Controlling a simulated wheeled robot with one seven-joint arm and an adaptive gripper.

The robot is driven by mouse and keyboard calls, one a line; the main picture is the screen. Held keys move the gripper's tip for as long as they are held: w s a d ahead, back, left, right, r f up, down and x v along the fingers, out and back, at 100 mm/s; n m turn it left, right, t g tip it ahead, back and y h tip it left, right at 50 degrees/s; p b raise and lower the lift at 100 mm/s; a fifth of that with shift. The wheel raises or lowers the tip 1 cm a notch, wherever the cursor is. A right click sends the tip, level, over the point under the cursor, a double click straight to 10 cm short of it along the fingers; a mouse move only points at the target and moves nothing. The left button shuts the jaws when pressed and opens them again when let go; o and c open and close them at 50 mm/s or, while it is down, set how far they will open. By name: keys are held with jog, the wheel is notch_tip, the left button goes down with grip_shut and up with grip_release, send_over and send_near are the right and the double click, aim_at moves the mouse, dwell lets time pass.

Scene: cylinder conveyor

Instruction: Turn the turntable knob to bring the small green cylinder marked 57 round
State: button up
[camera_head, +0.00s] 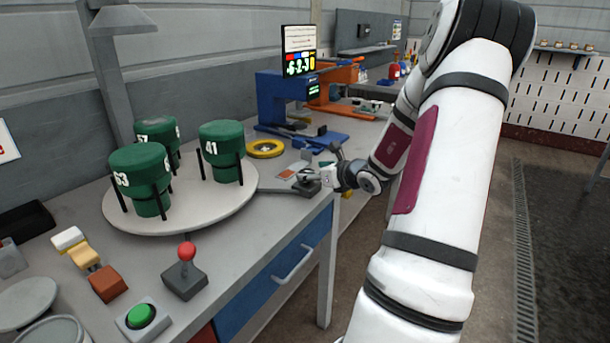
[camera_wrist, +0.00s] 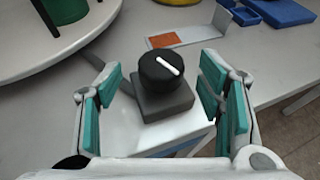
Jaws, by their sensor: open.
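The turntable (camera_head: 215,214) is a round pale disc on the bench at the left, and its edge shows in the wrist view (camera_wrist: 95,35). Three green cylinders stand on it between black posts. One marked 41 (camera_head: 222,150) is at the right, one marked 63 (camera_head: 142,178) at the front left. The one at the back (camera_head: 158,133) is partly hidden; its number ends in 7. The black knob (camera_wrist: 161,72) with a white line sits on a dark grey block (camera_wrist: 165,107). My gripper (camera_wrist: 158,95) is open, its teal-padded fingers either side of the knob and block, apart from them.
A red-ball joystick (camera_head: 186,265) and a green button (camera_head: 141,316) stand at the bench front. A yellow ring (camera_head: 265,148) and a blue machine stand (camera_head: 275,98) are behind. A tray with an orange patch (camera_wrist: 167,40) lies beyond the knob.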

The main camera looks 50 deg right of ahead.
aim_at(307, 171)
jog(key=shift+x, duration=2.1)
jog(key=shift+d, duration=0.1)
jog(key=c, duration=1.2)
jog(key=shift+o, duration=0.2)
jog(key=shift+r, duration=0.15)
